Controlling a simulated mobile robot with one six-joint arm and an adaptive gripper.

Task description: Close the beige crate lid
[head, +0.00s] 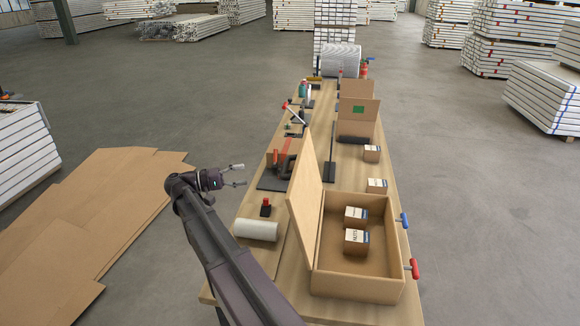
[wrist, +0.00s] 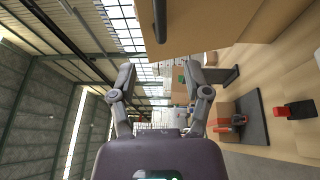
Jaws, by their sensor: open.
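The beige crate (head: 355,287) stands on the near right part of the long table. Its lid (head: 304,195) is open and stands steeply up along the crate's left side, leaning slightly left. Two small labelled boxes, one nearer (head: 356,241) and one farther (head: 355,215), are inside. My gripper (head: 244,175) is open and empty, left of the lid and apart from it, with its fingers pointing right in the head view. In the wrist view, a large tan panel (wrist: 225,22), apparently the lid, fills the top, beyond my open fingers (wrist: 160,77).
A white roll (head: 256,230) and a small red-topped item (head: 265,207) sit on the table left of the lid. A tape dispenser (head: 286,168) on a dark mat is farther back. Blue (head: 403,220) and red (head: 413,268) handles stick out right of the crate. Small boxes (head: 377,186) stand behind it.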

